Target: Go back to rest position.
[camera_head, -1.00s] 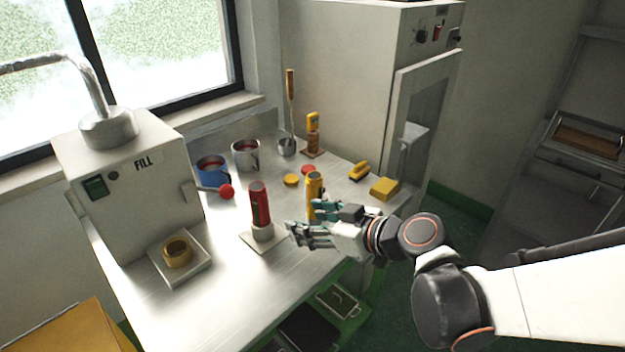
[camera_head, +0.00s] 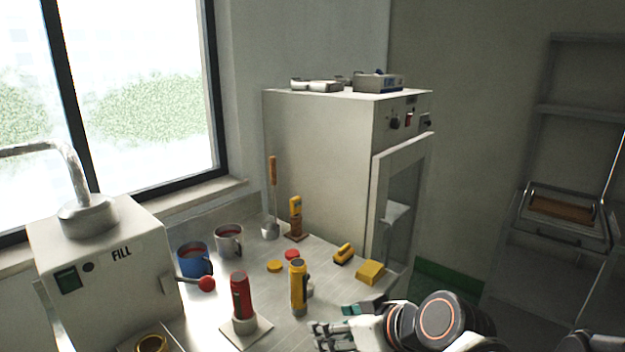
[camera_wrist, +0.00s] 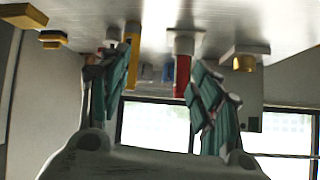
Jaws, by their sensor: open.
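My gripper (camera_head: 335,330) is at the lower edge of the head view, in front of the table and right of the red and yellow cylinders. Its teal fingers are spread and nothing is between them, as the wrist view (camera_wrist: 160,88) also shows. The wrist picture is upside down. The red cylinder (camera_head: 240,296) stands upright on a pale square base. The yellow cylinder (camera_head: 298,284) stands upright to its right, apart from my fingers. In the wrist view, the red (camera_wrist: 182,76) and yellow (camera_wrist: 132,58) cylinders show beyond the fingers.
The FILL machine (camera_head: 110,275) stands at the left. A blue mug (camera_head: 193,262), a grey mug (camera_head: 228,241) and small yellow and red items stand farther back. A yellow block (camera_head: 370,272) is near the table's right edge. A cabinet (camera_head: 318,150) with its door open stands behind.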

